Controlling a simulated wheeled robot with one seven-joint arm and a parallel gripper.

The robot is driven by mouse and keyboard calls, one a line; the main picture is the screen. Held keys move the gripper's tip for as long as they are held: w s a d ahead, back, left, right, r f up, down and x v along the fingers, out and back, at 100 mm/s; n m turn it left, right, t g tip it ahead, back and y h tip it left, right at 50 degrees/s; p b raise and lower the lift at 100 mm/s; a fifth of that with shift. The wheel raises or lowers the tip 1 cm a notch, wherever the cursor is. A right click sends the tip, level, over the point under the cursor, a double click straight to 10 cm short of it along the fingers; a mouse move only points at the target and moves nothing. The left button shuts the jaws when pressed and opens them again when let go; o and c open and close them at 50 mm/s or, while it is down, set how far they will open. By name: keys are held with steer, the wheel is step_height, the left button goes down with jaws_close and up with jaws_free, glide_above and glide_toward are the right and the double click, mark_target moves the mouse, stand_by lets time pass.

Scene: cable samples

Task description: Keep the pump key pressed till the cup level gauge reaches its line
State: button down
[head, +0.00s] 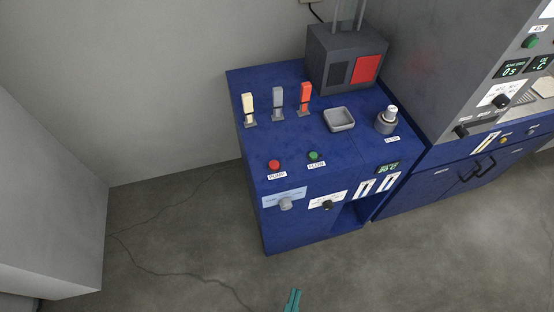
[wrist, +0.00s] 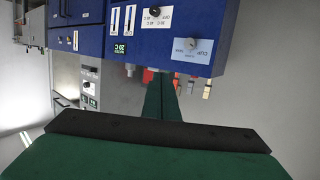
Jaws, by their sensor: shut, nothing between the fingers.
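The pump key is a round red button (head: 274,164) with a PUMP label, on the front part of the blue cabinet's top. Two narrow white upright gauges (head: 377,185) sit at the right of the cabinet front; they also show in the wrist view (wrist: 122,19). Which one is the cup level gauge, and its level against a line, I cannot read. My gripper (head: 292,300) is at the bottom of the head view, in front of the cabinet and well apart from the key. Its green fingers (wrist: 160,97) are shut and empty, pointing toward the cabinet.
A green button (head: 313,156) is right of the red one. Behind stand cream (head: 249,107), grey (head: 278,101) and orange (head: 305,96) levers, a grey tray (head: 339,119) and a capped knob (head: 387,119). Front knobs (head: 285,204) stick out. The floor left is clear.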

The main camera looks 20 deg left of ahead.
steer(key=w+d+f+n, duration=0.1)
steer(key=w+f, duration=0.1)
steer(key=w, duration=0.5)
steer(key=w+f+n, duration=0.1)
steer(key=w+f, duration=0.1)
steer(key=w, duration=0.6)
steer(key=w+a+r+m+g+h, duration=0.1)
steer(key=w+r+m, duration=0.15)
steer(key=w, duration=0.55)
steer(key=w+a+r+m+h, duration=0.1)
steer(key=w+r, duration=0.2)
steer(key=w, duration=0.5)
step_height(320, 180, up, 14)
steer(key=f+m+g+h, duration=0.1)
steer(key=m+g, duration=0.5)
steer(key=m, duration=0.6)
glide_above(271, 167)
steer(key=shift+r, duration=0.25)
steer(key=shift+f, duration=4.4)
